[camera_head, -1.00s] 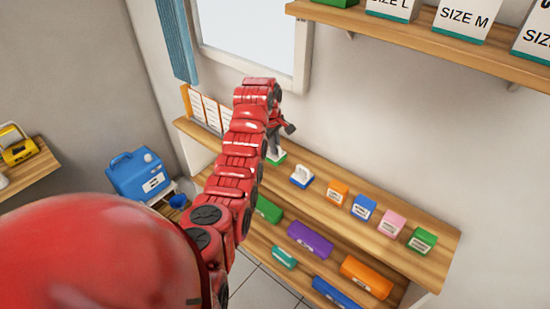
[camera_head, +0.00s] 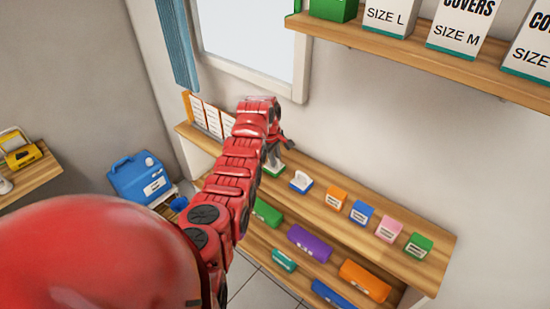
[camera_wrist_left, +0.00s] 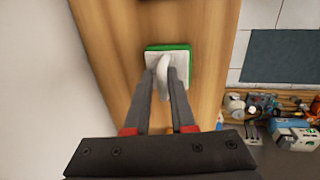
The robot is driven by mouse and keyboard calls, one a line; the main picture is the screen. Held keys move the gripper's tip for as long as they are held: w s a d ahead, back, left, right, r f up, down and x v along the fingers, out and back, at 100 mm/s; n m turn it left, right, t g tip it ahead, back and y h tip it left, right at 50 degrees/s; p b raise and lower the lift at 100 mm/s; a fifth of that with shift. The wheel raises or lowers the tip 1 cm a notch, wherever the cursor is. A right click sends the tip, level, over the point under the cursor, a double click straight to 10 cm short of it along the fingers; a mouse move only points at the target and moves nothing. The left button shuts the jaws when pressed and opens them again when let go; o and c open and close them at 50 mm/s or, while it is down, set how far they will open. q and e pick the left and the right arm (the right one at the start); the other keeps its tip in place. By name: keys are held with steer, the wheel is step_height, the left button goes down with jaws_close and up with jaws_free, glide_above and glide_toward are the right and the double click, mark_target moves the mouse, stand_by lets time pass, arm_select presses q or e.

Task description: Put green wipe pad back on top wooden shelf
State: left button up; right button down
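The green wipe pad, with a green base and a white handle, lies flat on the top wooden board (camera_wrist_left: 207,25) in the left wrist view (camera_wrist_left: 181,47). The fingers of my left gripper (camera_wrist_left: 163,75) reach down around its white handle. I cannot tell whether they press on it or stand slightly apart. In the head view, my left gripper (camera_head: 279,146) is over the upper board (camera_head: 330,220) of the low shelf unit, above the pad's green edge (camera_head: 273,170). My right gripper is not in view.
A blue-based pad (camera_head: 301,182) stands close to the right on the same board. Orange (camera_head: 336,198), blue (camera_head: 361,213), pink (camera_head: 389,229) and green (camera_head: 418,246) boxes follow. Card holders (camera_head: 210,118) stand at the left end. A wall shelf (camera_head: 420,55) hangs above right.

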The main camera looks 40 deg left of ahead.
mark_target(271, 168)
arm_select(q)
steer(key=shift+o, duration=1)
steer(key=shift+s, duration=0.1)
steer(key=shift+r, duration=0.1)
steer(key=shift+r, duration=0.3)
steer(key=r+b, duration=0.3)
steer(key=r, duration=0.1)
steer(key=shift+s+a+r, duration=0.1)
steer(key=shift+s, duration=0.25)
step_height(271, 168, up, 7)
steer(key=s+p, duration=0.1)
steer(key=p, duration=0.3)
steer(key=shift+s, duration=0.25)
